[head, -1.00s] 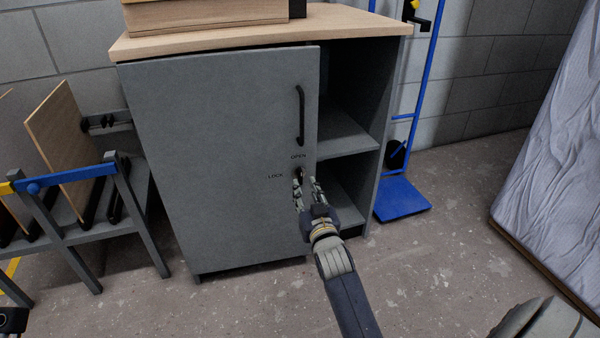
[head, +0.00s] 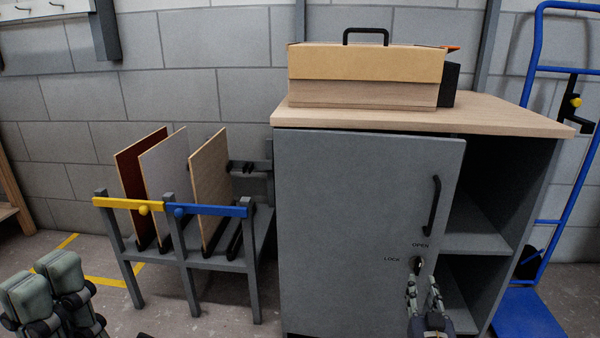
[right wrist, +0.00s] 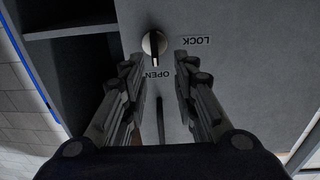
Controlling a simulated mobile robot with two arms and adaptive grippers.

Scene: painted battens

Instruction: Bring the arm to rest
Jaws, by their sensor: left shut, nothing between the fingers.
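My right gripper (head: 424,282) is in front of the grey cabinet door (head: 350,220), just below a round knob (head: 418,265). In the right wrist view its fingers (right wrist: 155,75) are apart, with nothing between them. The knob (right wrist: 154,43) is beyond the fingertips there, and its dark bar lines up with the word OPEN. I cannot tell whether the door is fully closed. My left gripper (head: 50,290) is shut and empty at the lower left of the head view, partly cut off by the frame.
A rack (head: 185,262) with several upright panels stands left of the cabinet. A wooden box (head: 365,75) with a black handle is on the worktop (head: 490,112). Open shelves (head: 475,232) and a blue hand truck (head: 527,312) are at right. Some floor is free before the rack.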

